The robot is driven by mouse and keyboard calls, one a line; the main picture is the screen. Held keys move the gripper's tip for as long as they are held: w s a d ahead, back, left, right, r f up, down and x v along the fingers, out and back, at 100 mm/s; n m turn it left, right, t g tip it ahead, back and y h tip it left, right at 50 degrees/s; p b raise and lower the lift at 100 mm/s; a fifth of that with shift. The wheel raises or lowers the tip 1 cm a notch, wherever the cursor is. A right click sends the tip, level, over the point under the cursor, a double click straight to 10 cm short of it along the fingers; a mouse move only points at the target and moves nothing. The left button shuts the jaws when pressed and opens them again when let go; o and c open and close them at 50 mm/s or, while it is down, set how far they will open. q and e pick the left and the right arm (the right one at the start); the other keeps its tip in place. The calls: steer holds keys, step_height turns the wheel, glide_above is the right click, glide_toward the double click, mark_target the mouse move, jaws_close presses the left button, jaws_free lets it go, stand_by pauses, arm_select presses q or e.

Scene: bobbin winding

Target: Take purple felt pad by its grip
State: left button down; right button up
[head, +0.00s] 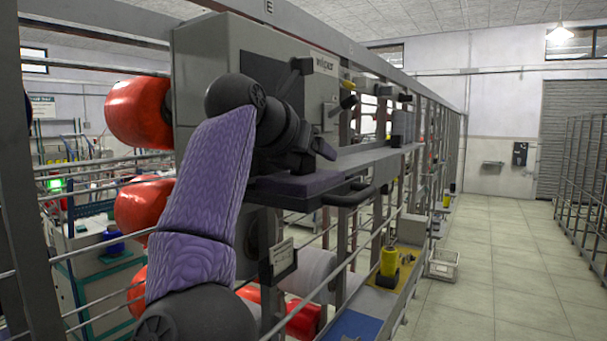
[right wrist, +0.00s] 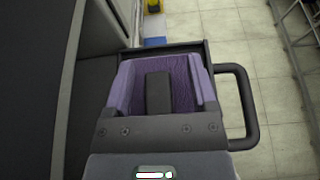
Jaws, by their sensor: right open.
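The purple felt pad (right wrist: 183,72) lies in a dark tray (right wrist: 250,130) in the right wrist view. Its dark upright grip (right wrist: 158,94) stands in the middle of the pad. My right gripper (right wrist: 160,80) is open over the pad, one finger on each side of the grip, with gaps between. In the head view the right gripper (head: 307,166) is low over the tray (head: 312,187), and the arm hides much of the pad. I cannot tell whether the fingers touch the pad. My left gripper does not show.
A grey machine housing (head: 222,60) stands close behind my arm, with red bobbins (head: 140,112) at its left. A grey shelf (head: 375,158) runs beyond the tray. The tiled floor (head: 500,255) at right is clear.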

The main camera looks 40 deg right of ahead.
steer(key=shift+w+a, duration=0.1)
steer(key=c, duration=0.3)
jaws_close()
